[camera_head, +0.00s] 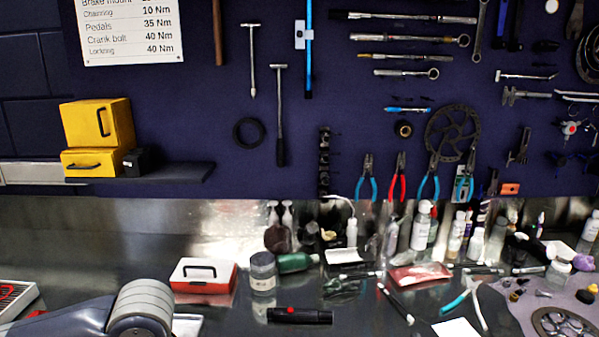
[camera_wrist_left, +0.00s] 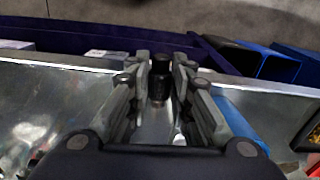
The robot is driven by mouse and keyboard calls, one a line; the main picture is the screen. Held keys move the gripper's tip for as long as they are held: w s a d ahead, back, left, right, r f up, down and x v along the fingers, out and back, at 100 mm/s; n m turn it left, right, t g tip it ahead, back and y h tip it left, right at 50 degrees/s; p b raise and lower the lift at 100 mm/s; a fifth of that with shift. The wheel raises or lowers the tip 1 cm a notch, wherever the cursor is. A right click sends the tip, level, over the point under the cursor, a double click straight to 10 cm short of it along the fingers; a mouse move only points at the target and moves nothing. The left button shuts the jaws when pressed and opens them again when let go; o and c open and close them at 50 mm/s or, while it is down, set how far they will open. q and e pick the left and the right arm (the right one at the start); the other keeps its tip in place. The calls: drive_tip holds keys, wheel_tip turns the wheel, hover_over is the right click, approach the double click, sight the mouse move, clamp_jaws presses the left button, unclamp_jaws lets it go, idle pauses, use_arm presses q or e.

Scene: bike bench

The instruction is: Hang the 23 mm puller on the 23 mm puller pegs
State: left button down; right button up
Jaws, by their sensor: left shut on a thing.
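In the left wrist view my left gripper (camera_wrist_left: 160,72) is shut on a dark, short cylindrical tool (camera_wrist_left: 159,88). The tool stands between the two fingers, with a shinier, paler part below its dark top. I cannot tell from its looks whether it is the 23 mm puller. In the head view only a grey link of my left arm shows, at the lower left; the gripper itself is out of that view. I cannot pick out the 23 mm puller pegs for sure on the dark pegboard (camera_head: 350,110). My right gripper is in neither view.
A shelf (camera_head: 185,172) with yellow boxes (camera_head: 98,125) juts out at the left. Pliers, wrenches and a brake disc (camera_head: 452,135) hang on the board. The steel bench holds bottles, a red-and-white case (camera_head: 203,276) and a black tool with a red dot (camera_head: 300,316).

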use_arm(q)
drive_tip(key=shift+s+a+m, duration=0.2)
drive_tip(key=shift+a+m, duration=0.2)
drive_tip(key=shift+a, duration=0.1)
drive_tip(key=shift+w+d, duration=0.1)
drive_tip(key=shift+w+d, duration=0.1)
drive_tip(key=shift+d, duration=0.2)
drive_tip(key=d+n, duration=0.3)
drive_tip(key=d, duration=0.2)
drive_tip(key=w+d+n, duration=0.1)
drive_tip(key=d+n, duration=0.2)
drive_tip(key=d, duration=0.2)
drive_tip(key=w+d+n, duration=0.1)
drive_tip(key=d+n, duration=0.1)
drive_tip(key=d, duration=0.2)
drive_tip(key=shift+d+r+n, duration=0.4)
drive_tip(key=s+d+r+n, duration=0.1)
drive_tip(key=s+d+n, duration=0.1)
drive_tip(key=d+n, duration=0.2)
drive_tip(key=s+d+n, duration=0.2)
drive_tip(key=d+n, duration=0.2)
drive_tip(key=d, duration=0.6)
drive_tip(key=shift+s+d+r+n, duration=0.25)
drive_tip(key=shift+d+r+n, duration=0.05)
drive_tip(key=shift+r+n, duration=0.1)
